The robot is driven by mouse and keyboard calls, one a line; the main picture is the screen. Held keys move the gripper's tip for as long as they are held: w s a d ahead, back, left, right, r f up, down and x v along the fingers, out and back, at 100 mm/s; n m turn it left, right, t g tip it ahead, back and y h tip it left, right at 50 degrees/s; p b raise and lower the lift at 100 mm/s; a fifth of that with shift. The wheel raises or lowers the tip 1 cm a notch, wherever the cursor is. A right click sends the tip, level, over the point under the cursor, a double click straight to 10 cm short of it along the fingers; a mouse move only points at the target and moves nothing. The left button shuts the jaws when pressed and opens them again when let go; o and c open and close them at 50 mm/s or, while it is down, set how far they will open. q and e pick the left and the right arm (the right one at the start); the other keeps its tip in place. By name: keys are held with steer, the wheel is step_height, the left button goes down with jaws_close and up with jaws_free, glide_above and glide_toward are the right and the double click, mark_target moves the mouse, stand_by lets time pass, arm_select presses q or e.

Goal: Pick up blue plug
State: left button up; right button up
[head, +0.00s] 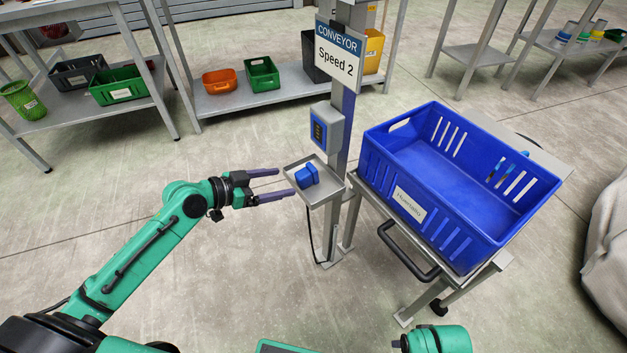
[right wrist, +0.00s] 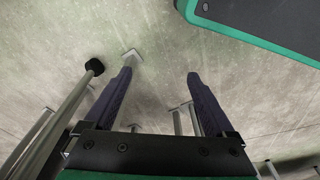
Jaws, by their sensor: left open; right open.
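The blue plug (head: 306,176) lies in a small grey tray (head: 322,194) fixed to the post below the control box. My left gripper (head: 280,184) is open, just left of the tray. Its two dark fingers point right toward the plug, with the fingertips near the tray's left edge and nothing between them. My right gripper (right wrist: 160,82) is open and empty in the right wrist view, with floor and metal legs beyond it. The plug is not seen in the right wrist view.
A large blue crate (head: 422,196) stands on a metal stand with a black handle (head: 408,262), right of the post. A grey-blue control box (head: 327,130) and a conveyor sign (head: 338,50) are above the tray. Shelves with bins stand behind. The floor left of the tray is clear.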

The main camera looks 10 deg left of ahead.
mark_target(297, 178)
arm_select(q)
steer(key=x, duration=0.8)
steer(key=shift+d+b, duration=0.1)
steer(key=shift+b, duration=0.25)
jaws_close()
arm_select(e)
steer(key=shift+w+a+r, duration=0.1)
steer(key=shift+w+r, duration=0.05)
steer(key=shift+r, duration=0.3)
steer(key=shift+w+a+r, duration=0.1)
steer(key=shift+w+r, duration=0.05)
steer(key=shift+r, duration=0.3)
